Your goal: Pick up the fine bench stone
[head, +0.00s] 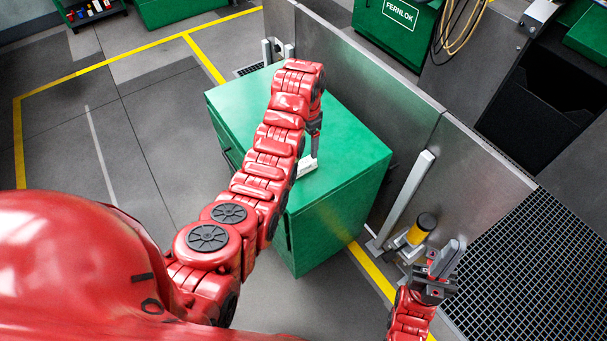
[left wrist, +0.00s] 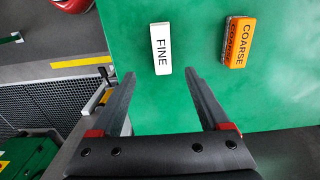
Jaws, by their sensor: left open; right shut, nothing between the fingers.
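The fine bench stone (left wrist: 161,60) is a white block marked FINE, lying flat on the green cabinet top (left wrist: 205,110). In the left wrist view it lies just beyond the fingertips of my left gripper (left wrist: 160,73), roughly centred between them. That gripper is open and empty. In the head view the white stone (head: 307,167) shows by my left gripper (head: 315,150), partly hidden by my arm; contact cannot be told. My right gripper (head: 446,260) is shut and empty, low at the right, away from the cabinet.
An orange coarse stone (left wrist: 241,43) lies right of the fine stone with a gap between. A grey metal barrier (head: 350,95) stands behind the cabinet. A post (head: 405,197) and a yellow-and-black cylinder (head: 421,229) stand near my right gripper.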

